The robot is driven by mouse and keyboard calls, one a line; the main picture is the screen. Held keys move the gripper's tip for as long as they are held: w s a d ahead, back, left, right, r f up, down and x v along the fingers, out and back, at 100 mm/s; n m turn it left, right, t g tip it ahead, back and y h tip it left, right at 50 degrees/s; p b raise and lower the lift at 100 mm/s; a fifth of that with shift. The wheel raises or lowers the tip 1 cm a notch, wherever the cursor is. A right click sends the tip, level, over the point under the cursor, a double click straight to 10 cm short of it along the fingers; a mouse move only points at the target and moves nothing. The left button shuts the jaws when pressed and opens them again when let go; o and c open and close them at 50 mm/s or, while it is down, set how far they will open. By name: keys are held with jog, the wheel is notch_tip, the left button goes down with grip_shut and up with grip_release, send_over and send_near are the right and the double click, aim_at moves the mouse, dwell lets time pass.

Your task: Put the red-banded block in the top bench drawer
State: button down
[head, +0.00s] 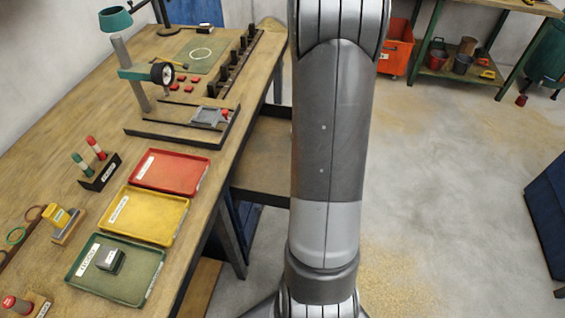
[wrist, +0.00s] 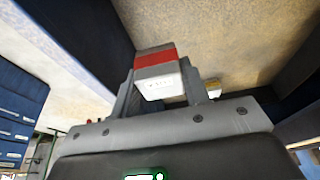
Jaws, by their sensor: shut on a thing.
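The red-banded block (wrist: 156,60) shows in the wrist view, grey at one end, white at the other, with a red band between. My gripper (wrist: 160,78) is shut on it, one finger on each side. In the head view my arm fills the middle, and the gripper and block are out of sight. A pulled-out drawer (head: 262,160) with a tan bottom and dark rim juts from the bench's right side, partly hidden behind my arm. In the wrist view a tan surface with dark edges lies beyond the block; I cannot tell if it is the drawer's inside.
The bench top (head: 60,135) holds a red tray (head: 172,170), a yellow tray (head: 150,214), a green tray (head: 138,290) with a small dark block, and a drill stand (head: 135,75). A blue cabinet (head: 545,220) stands at right. Floor right of my arm is open.

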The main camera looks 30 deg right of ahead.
jog(key=w+a+f, duration=0.2)
jog(key=w, duration=0.1)
jog(key=w+a+f, duration=0.2)
jog(key=w, duration=0.1)
jog(key=w+a+f, duration=0.2)
jog(key=w, duration=0.1)
jog(key=shift+w+a+f, duration=0.1)
jog(key=shift+a+f, duration=0.1)
jog(key=shift+f, duration=2.2)
jog(key=shift+f, duration=0.1)
jog(key=c, duration=0.8)
grip_release()
jog(key=shift+a, duration=0.1)
